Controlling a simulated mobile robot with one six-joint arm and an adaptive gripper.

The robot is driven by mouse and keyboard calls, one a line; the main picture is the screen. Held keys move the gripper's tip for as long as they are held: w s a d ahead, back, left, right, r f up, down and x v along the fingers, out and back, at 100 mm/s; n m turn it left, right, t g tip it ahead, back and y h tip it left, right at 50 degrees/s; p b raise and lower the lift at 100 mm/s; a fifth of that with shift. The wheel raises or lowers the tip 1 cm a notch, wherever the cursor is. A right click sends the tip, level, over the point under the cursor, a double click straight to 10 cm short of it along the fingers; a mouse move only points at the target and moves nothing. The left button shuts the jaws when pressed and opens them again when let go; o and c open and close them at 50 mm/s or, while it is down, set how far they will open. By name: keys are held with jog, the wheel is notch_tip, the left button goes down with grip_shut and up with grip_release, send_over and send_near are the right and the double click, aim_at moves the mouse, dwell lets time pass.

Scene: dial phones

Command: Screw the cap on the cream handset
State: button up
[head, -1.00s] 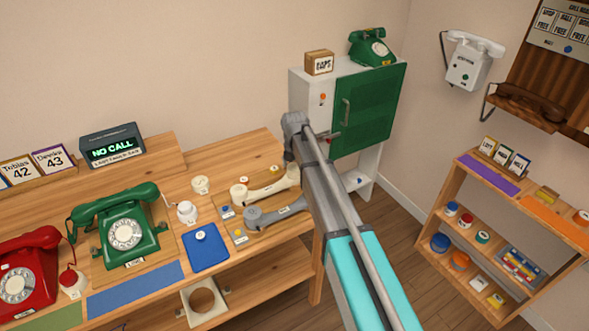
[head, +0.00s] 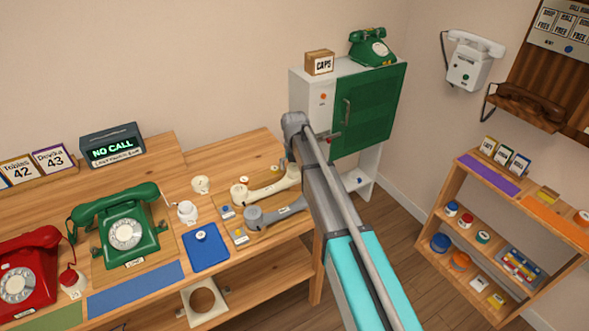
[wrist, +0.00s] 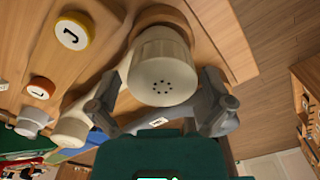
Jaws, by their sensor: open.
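The cream handset (head: 268,187) lies on the right part of the workbench, behind a grey handset (head: 275,214). Its right end is close to my arm. In the wrist view a cream round piece with a perforated face (wrist: 163,82) is in front of my gripper (wrist: 160,90). The two fingers are open, one on each side of it. I cannot tell whether they touch it, or whether this piece is a cap or part of the handset. Another cream rounded part (wrist: 72,128) is to its left. In the head view my arm hides the fingertips.
A green phone (head: 125,232) and a red phone (head: 28,270) stand on the left. A blue mat (head: 206,247) and small parts lie beside the handsets. A cabinet with a green door (head: 370,110) stands behind my arm. A shelf unit (head: 455,195) is on the right.

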jog(key=shift+d, duration=0.1)
dwell(0.3)
jog(key=c, duration=0.9)
jog(key=shift+m, duration=0.3)
jog(key=m, duration=0.5)
jog(key=shift+m, duration=0.7)
jog(key=shift+m, duration=0.3)
jog(key=m, duration=0.2)
jog(key=shift+m, duration=2.2)
